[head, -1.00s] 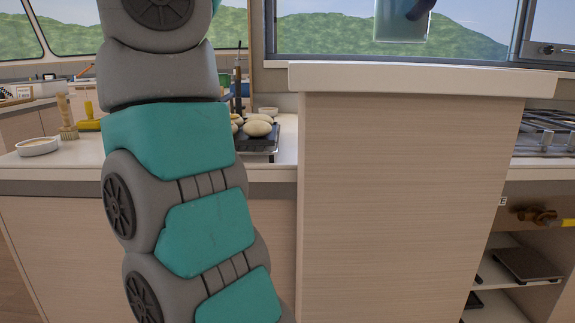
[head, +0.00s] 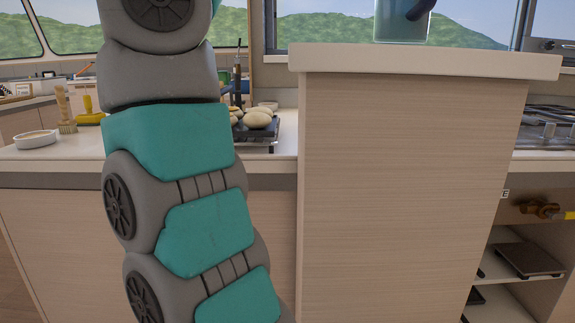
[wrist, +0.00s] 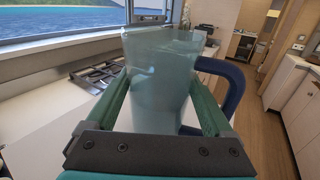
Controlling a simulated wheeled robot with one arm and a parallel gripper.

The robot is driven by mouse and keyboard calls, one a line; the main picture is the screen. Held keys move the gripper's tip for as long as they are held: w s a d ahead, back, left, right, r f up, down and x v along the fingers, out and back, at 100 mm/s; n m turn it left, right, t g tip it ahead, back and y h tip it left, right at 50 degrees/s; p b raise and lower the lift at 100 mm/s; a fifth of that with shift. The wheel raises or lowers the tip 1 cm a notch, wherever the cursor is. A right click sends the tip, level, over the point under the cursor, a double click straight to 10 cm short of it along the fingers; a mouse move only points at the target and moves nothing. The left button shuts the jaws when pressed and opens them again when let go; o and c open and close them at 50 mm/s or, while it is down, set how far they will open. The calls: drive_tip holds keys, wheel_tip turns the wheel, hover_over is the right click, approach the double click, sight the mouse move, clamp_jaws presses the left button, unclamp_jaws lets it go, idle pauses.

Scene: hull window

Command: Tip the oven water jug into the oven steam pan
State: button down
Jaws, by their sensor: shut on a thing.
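The water jug is a clear bluish glass vessel (wrist: 160,65) with a dark blue handle (wrist: 232,85) on its right in the wrist view. My gripper (wrist: 161,95) is shut on it, with one green finger on each side of the glass. The jug looks upright. In the head view the lower part of the jug (head: 392,24) shows at the top edge, its base level in the picture with the top of the pale cabinet. I cannot tell whether it touches that top. The gripper is outside the head view. I cannot make out the steam pan for certain.
A pale wooden cabinet (head: 410,180) with an overhanging top (head: 430,62) stands in front. Right of it are a hob (head: 550,125), a brass valve with a yellow handle (head: 540,211) and a shelf with dark flat trays (head: 530,260).

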drive_tip(key=shift+f, duration=0.3)
unclamp_jaws()
drive_tip(key=shift+a, duration=0.1)
drive_tip(key=v, duration=0.7)
drive_tip(key=shift+s+a, duration=0.25)
drive_tip(key=shift+r, duration=0.1)
